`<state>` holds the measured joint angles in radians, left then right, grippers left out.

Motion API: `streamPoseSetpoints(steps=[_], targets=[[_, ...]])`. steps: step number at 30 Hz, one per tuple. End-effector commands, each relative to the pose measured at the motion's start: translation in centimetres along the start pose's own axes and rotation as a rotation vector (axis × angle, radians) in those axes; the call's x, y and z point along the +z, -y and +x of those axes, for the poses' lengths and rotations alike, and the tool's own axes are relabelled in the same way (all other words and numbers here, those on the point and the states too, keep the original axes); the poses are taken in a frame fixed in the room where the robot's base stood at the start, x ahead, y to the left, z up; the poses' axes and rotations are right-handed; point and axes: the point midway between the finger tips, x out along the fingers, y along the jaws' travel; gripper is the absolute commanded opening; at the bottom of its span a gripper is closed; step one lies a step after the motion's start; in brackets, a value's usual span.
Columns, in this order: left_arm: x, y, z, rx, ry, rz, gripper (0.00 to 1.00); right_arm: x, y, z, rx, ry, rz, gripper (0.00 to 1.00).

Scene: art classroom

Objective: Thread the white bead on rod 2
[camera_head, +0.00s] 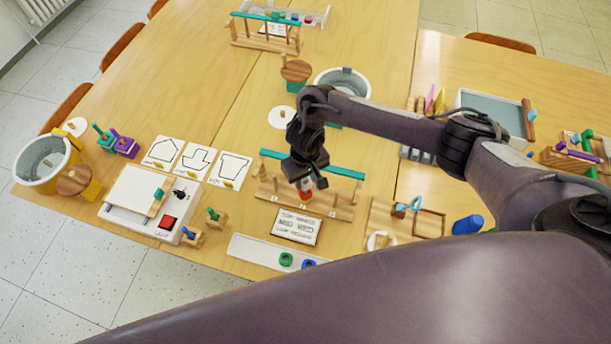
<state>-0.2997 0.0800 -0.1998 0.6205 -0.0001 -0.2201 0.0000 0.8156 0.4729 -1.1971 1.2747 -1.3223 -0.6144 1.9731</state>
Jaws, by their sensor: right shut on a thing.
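A wooden bead rack (342,211) with a teal top bar stands in the middle of the table, its base marked with small number labels. My right gripper (306,180) reaches down in front of the rack, over its middle, and is shut on a small pale thing that looks like the white bead (306,184). A red bead (305,194) shows just below it, low on the middle rod. The gripper hides most of that rod, so I cannot tell whether the white bead is around it. My left gripper is not in view.
A white tray (250,249) with a green ring (286,259) and a blue ring (308,264) lies in front of the rack. A printed card (298,227) lies between them. A wooden frame (428,222) and blue cup (467,225) stand right; a white switch box (130,192) stands left.

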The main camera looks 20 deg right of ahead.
Motion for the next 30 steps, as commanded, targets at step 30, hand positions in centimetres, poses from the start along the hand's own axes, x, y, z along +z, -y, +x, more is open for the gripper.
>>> streamPoseSetpoints(steps=[30], targets=[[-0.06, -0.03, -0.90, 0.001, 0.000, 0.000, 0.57, -0.01, 0.04, -0.03, 0.000, 0.000, 0.000, 0.11]])
